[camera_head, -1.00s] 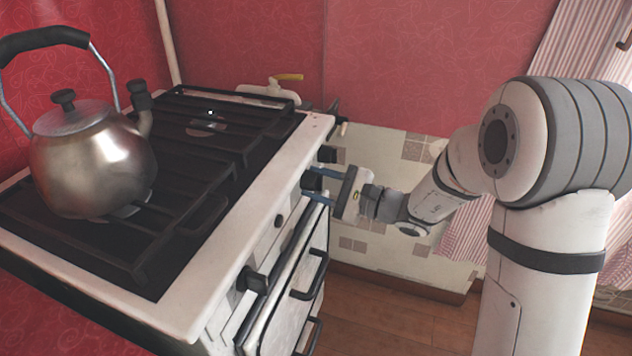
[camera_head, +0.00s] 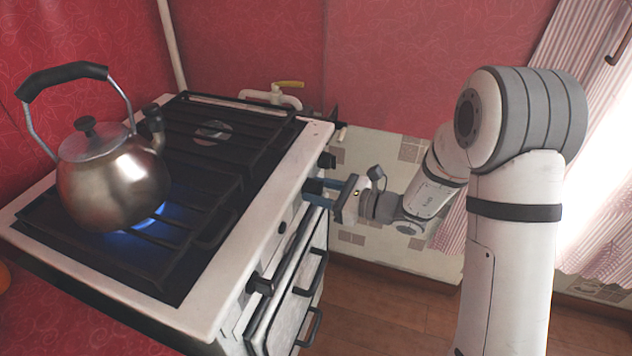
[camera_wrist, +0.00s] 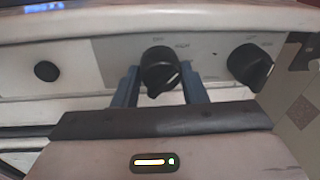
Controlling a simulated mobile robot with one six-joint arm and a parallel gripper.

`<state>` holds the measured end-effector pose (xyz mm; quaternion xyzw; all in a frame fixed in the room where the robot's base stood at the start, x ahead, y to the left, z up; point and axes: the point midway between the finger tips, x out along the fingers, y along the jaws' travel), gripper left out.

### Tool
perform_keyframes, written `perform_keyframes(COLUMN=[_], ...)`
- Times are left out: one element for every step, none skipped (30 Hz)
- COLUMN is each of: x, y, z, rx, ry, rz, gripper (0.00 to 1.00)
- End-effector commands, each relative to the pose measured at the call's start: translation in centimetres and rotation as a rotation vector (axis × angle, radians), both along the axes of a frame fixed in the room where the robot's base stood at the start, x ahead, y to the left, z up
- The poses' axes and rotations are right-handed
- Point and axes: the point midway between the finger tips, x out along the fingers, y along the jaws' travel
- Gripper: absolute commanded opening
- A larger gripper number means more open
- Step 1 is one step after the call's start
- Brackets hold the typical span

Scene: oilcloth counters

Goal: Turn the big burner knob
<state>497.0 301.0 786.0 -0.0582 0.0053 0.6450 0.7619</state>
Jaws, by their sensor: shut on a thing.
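The black burner knob (camera_wrist: 158,73) on the stove front sits between the two blue fingers of my gripper (camera_wrist: 160,88) in the wrist view. The gripper is shut on it. The knob's grip bar looks tilted from upright. In the head view my gripper (camera_head: 318,191) reaches the front panel from the right, and its fingers largely hide the held knob. A blue flame (camera_head: 150,217) burns under the steel kettle (camera_head: 110,185) on the near burner of the stove (camera_head: 255,195).
A second black knob (camera_wrist: 248,65) is just right of the held one, and a round black button (camera_wrist: 47,71) is to the left. Another knob (camera_head: 262,284) and oven door handles (camera_head: 306,283) stick out lower on the stove front. Floor (camera_head: 385,310) is open beside the stove.

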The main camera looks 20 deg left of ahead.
Motion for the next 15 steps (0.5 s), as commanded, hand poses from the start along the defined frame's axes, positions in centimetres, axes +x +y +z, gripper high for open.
perform_keyframes(x=[0.21,0.21,0.22,0.22,0.23,0.23,0.24,0.25,0.26,0.27,0.27,0.28,0.28,0.29,0.3], y=[-0.14,-0.15,-0.15,-0.15,-0.15,-0.16,-0.16,-0.16,-0.16,-0.18,-0.18,-0.18,-0.18,-0.18,-0.2], z=[0.41,0.39,0.37,0.36,0.33,0.3,0.29,0.27,0.25,0.24,0.23,0.22,0.22,0.21,0.21], rx=[0.004,0.005,0.006,0.006,0.007,0.008,0.008,0.009,0.009,0.009,0.009,0.01,0.01,0.01,0.01], ry=[0.017,0.027,0.039,0.047,0.054,0.061,0.066,0.071,0.075,0.077,0.079,0.08,0.081,0.081,0.081], rz=[-0.005,-0.005,-0.005,-0.006,-0.006,-0.006,-0.007,-0.006,-0.007,-0.007,-0.007,-0.007,-0.007,-0.008,-0.008], gripper=[0.16,0.16,0.16,0.16,0.16,0.16,0.16,0.16,0.16,0.16,0.16,0.16,0.16,0.16,0.16])
